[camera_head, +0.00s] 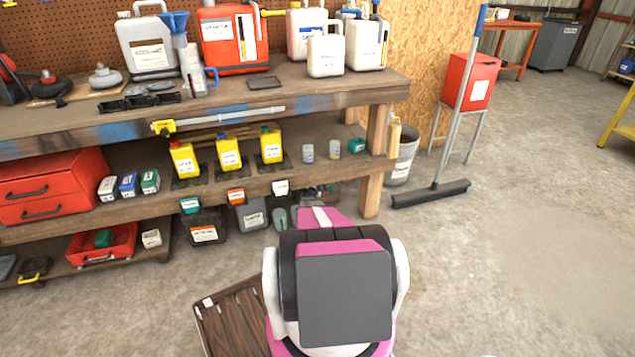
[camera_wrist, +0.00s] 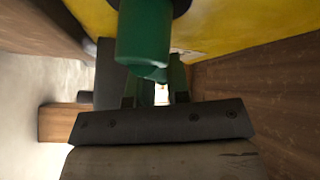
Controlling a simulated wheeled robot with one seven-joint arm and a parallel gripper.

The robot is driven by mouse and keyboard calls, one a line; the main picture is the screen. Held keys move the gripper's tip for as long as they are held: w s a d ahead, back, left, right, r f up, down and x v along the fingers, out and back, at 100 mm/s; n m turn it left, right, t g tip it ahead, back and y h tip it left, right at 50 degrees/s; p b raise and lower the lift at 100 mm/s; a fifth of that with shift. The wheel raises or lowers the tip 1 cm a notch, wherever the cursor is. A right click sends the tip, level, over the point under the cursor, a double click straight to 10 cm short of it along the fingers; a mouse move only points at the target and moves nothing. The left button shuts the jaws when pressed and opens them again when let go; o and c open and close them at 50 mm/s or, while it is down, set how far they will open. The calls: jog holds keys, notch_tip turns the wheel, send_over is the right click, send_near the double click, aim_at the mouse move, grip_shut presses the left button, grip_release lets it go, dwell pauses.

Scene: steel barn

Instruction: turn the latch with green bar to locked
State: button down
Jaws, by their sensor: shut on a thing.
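The latch's green bar (camera_wrist: 145,35) shows large at the top middle of the wrist view, in front of a yellow surface (camera_wrist: 225,28). A dark round part sits at its upper end. My gripper (camera_wrist: 156,88) is shut on the green bar, with the dark fingers around its lower end. The fingers partly hide the contact, and the latch's exact angle cannot be told. In the head view my arm fills the lower middle, and neither the latch nor my gripper can be made out there.
A brown wooden panel (camera_head: 232,322) with small white tags is beside my arm at lower left. The workbench (camera_head: 330,92) with jugs, bottles and a red drawer box (camera_head: 50,188) stands ahead. A broom (camera_head: 432,194) leans at right. Open concrete floor lies to the right.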

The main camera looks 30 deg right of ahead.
jog(key=c, duration=1.1)
grip_release()
jog(key=shift+f, duration=0.1)
